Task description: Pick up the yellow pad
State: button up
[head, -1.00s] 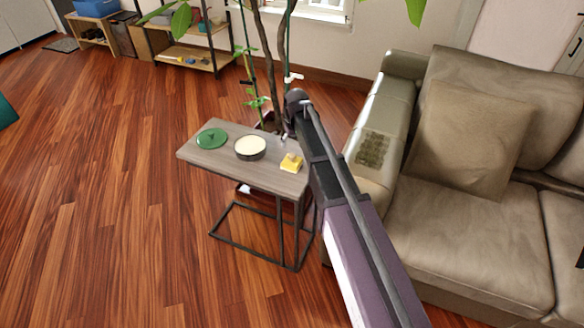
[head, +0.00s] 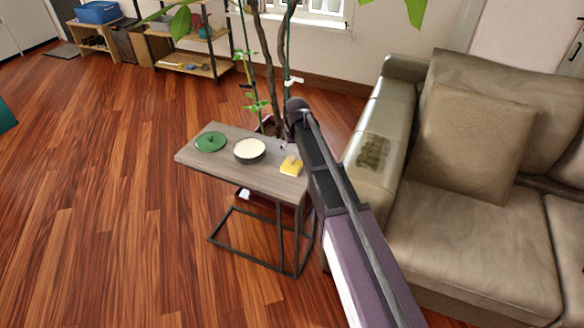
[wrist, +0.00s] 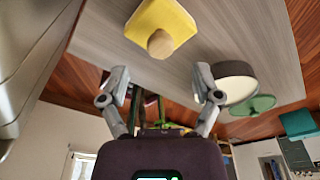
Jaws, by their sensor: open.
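The yellow pad (head: 291,166) lies on the small side table (head: 222,167), near its right end. In the wrist view the pad (wrist: 150,18) is at the top centre, with a round wooden knob (wrist: 160,44) on it. My gripper (wrist: 160,82) is open and empty, its two fingers spread apart below the knob in that picture. The fingers are apart from the pad. In the head view my arm hides the gripper.
A dark round dish with a cream top (head: 249,151) and a green lid-like disc (head: 210,142) sit left of the pad. The sofa (head: 372,120) stands close on the right. Plant stems (head: 266,60) rise behind the table. Floor at left is clear.

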aim_at(292, 158)
jog(key=shift+w+a+f+b, duration=0.1)
jog(key=shift+w+f+b, duration=0.05)
jog(key=shift+f+b, duration=1.05)
jog(key=shift+w+a+f+b, duration=0.1)
jog(key=shift+w+f+b, duration=0.05)
jog(key=shift+f+b, duration=1.05)
grip_shut()
